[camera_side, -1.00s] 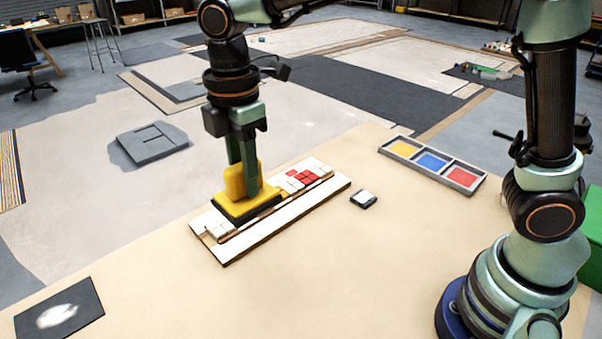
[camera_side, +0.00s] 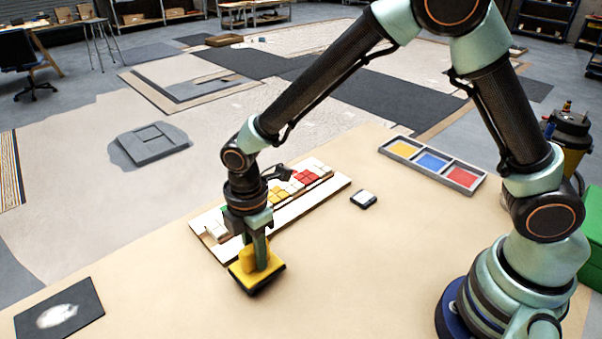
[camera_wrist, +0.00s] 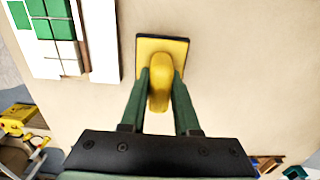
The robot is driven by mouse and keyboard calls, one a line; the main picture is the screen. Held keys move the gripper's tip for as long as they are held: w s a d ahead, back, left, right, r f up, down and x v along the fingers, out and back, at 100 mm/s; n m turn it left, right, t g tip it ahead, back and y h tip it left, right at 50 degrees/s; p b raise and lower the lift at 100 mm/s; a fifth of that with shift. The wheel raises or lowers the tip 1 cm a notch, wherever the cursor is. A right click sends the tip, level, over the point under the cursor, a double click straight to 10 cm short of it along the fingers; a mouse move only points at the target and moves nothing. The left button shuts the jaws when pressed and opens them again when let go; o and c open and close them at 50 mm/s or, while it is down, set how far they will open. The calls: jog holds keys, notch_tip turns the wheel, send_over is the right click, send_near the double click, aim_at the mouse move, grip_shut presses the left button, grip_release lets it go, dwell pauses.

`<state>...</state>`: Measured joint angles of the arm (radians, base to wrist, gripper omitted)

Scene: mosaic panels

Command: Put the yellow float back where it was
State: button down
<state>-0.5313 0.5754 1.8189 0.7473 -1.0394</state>
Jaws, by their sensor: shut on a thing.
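The yellow float (camera_side: 247,258) has a yellow handle and plate over a dark pad. My gripper (camera_side: 260,256) is shut on its handle, fingers pointing down. In the wrist view the float (camera_wrist: 160,92) sits between the two green fingers of my gripper (camera_wrist: 160,80). The float is over bare tabletop in front of the mosaic panel's left end; I cannot tell whether its pad touches the table. The mosaic panel (camera_side: 334,187) carries white, red, yellow and green tiles; my arm hides part of it. Green and white tiles also show in the wrist view.
A dark mat (camera_side: 85,297) with a white smear lies at the front left. A tray (camera_side: 417,165) with yellow, blue and red compartments stands at the back right. A small dark block with a white top (camera_side: 363,199) lies right of the panel.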

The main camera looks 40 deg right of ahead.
jog(key=shift+f, duration=1)
jog(key=shift+f, duration=0.2)
jog(key=c, duration=0.6)
grip_release()
jog(key=shift+c, duration=0.2)
jog(key=shift+r, duration=0.1)
